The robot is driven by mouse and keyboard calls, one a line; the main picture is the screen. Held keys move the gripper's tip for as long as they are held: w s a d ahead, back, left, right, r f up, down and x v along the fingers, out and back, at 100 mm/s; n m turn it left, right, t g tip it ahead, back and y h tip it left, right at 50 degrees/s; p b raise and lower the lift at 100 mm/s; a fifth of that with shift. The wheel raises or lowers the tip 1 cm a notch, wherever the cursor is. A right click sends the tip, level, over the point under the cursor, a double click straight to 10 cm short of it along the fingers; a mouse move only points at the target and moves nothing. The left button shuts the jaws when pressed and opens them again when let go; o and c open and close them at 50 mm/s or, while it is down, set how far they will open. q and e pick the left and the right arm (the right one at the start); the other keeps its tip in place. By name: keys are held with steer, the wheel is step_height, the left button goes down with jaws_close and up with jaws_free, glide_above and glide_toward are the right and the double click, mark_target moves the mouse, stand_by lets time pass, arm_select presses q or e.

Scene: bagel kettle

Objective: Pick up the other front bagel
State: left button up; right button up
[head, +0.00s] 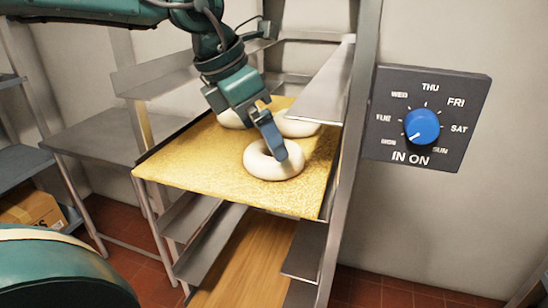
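A pale ring-shaped bagel (258,168) lies near the front edge of a tray (180,165) covered in yellow meal. My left gripper (274,148) reaches down from the upper left over this bagel. One blue finger shows at the bagel's hole and right inner side; the other finger is not clearly visible, so I cannot tell whether it is open or shut. Two more bagels lie farther back: one on the right (299,125) and one on the left (229,119), each partly hidden by my gripper. My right gripper is not in view.
The tray sits in a metal rack with an upright post (352,140) close on its right and shelves above and below. A wooden board (245,265) lies lower down. A dial panel (426,118) is on the right wall. A steel table (105,135) stands left.

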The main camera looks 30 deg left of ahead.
arm_select(q)
steer(key=x, duration=0.4)
steer(key=shift+w+d+f, duration=0.1)
steer(key=shift+w+f, duration=0.15)
steer(key=shift+f, duration=0.05)
steer(key=c, duration=0.6)
steer(key=shift+c, duration=0.3)
steer(key=shift+r, duration=0.15)
